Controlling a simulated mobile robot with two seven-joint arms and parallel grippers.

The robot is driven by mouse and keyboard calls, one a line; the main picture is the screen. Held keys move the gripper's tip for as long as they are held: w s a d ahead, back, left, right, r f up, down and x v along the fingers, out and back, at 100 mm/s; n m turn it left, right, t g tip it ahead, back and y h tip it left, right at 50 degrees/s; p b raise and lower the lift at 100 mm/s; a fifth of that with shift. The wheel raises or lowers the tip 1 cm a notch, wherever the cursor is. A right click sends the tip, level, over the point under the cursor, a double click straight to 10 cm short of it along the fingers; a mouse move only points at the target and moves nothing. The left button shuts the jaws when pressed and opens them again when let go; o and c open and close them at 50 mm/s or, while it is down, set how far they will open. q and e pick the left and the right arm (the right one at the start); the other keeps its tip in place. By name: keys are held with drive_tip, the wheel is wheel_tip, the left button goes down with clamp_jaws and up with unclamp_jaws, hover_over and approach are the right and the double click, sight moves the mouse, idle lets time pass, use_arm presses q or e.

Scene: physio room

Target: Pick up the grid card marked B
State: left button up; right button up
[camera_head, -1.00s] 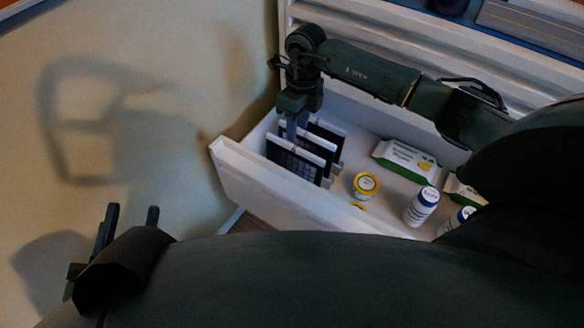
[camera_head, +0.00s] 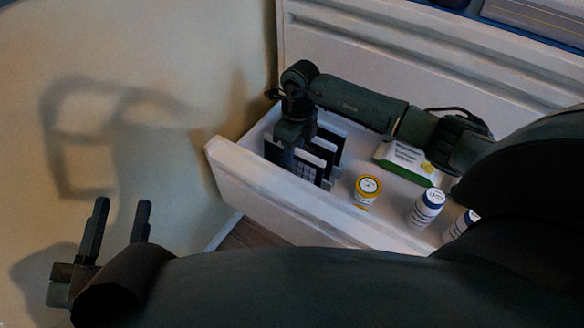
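Several dark grid cards with white top edges (camera_head: 308,172) stand upright at the left end of the open white drawer (camera_head: 290,207). No letter is readable on them, so I cannot tell which is B. My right gripper (camera_head: 289,152) points down at the cards, its fingers down at the front ones. It hides part of them, and I cannot tell whether it is around a card or only beside one. My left gripper (camera_head: 118,228) is open and empty, outside the drawer at the lower left.
The drawer also holds a yellow-lidded tub (camera_head: 368,188), white bottles with blue caps (camera_head: 427,208) and a green-and-white packet (camera_head: 408,163). The cabinet front (camera_head: 420,60) rises behind. The beige wall (camera_head: 150,60) is close on the left. My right arm crosses over the drawer.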

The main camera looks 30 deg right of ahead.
clamp_jaws()
idle(0.3)
drive_tip(key=shift+r, duration=0.1)
